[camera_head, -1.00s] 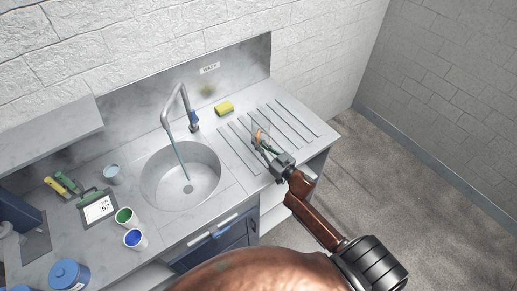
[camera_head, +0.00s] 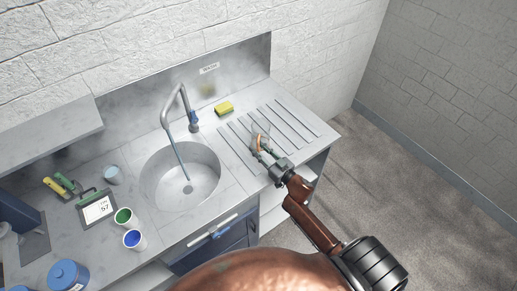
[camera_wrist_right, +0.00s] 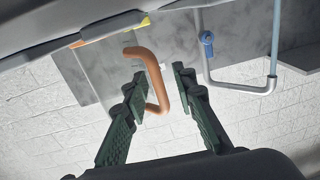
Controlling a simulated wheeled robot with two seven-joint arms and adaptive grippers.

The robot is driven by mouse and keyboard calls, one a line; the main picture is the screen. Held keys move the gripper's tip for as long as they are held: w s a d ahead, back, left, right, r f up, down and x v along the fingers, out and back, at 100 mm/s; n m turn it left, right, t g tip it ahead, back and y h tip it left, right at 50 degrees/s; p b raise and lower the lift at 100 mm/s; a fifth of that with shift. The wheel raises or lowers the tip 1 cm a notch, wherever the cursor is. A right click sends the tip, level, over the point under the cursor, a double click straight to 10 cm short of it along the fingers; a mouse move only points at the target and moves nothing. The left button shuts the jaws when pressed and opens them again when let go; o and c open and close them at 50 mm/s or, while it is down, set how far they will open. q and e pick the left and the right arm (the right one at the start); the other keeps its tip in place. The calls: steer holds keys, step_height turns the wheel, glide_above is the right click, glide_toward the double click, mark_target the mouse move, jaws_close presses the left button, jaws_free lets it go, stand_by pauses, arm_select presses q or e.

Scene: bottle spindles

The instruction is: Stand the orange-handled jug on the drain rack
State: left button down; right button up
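The jug (camera_head: 264,129) is clear and hard to make out, with an orange handle (camera_head: 257,143). It appears to stand upright on the ribbed drain rack (camera_head: 291,122), right of the sink. My right gripper (camera_head: 262,151) is at the handle side of the jug. In the right wrist view the orange handle (camera_wrist_right: 155,72) shows between the green fingers (camera_wrist_right: 160,88), which are apart, with a gap on the right finger's side. Whether the left finger touches the handle I cannot tell. The jug's base is hard to see. My left gripper is out of view.
A yellow sponge (camera_head: 224,108) lies behind the rack. The round sink (camera_head: 181,176) with its tap (camera_head: 175,101) is to the left. Cups with green (camera_head: 124,217) and blue (camera_head: 134,239) insides stand at the counter's front. The rack's right part is clear.

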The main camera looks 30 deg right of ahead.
steer(key=shift+r, duration=0.2)
steer(key=s, duration=0.4)
steer(key=s+d, duration=0.1)
steer(key=s, duration=0.3)
steer(key=s+d, duration=0.1)
steer(key=s, duration=0.3)
steer(key=shift+f, duration=0.1)
